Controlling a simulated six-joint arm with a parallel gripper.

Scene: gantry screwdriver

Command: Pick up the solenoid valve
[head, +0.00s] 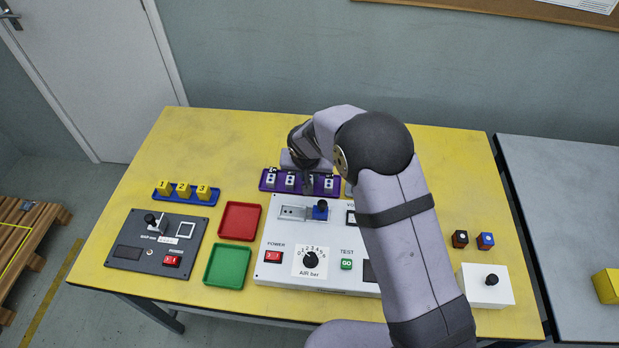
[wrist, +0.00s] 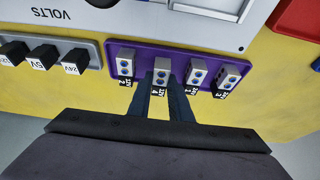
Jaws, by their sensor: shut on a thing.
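Several small grey solenoid valves with blue dots and black number labels stand in a purple tray (head: 318,192), also seen in the wrist view (wrist: 143,46). My gripper (wrist: 165,88) is shut on the solenoid valve (wrist: 161,66) that stands second from the left in the wrist view, its label seeming to read 4. That valve appears still in its place in the tray. In the head view my gripper (head: 308,184) reaches down into the tray and hides the held valve. Neighbouring valves (wrist: 125,63) and (wrist: 196,70) stand close on both sides.
A white test panel (head: 285,238) stands in front of the purple tray. A grey rack of black labelled blocks (wrist: 44,55) is beside the tray. A red tray (head: 239,221), a green tray (head: 227,265) and a blue tray of yellow blocks (head: 183,190) are to the left.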

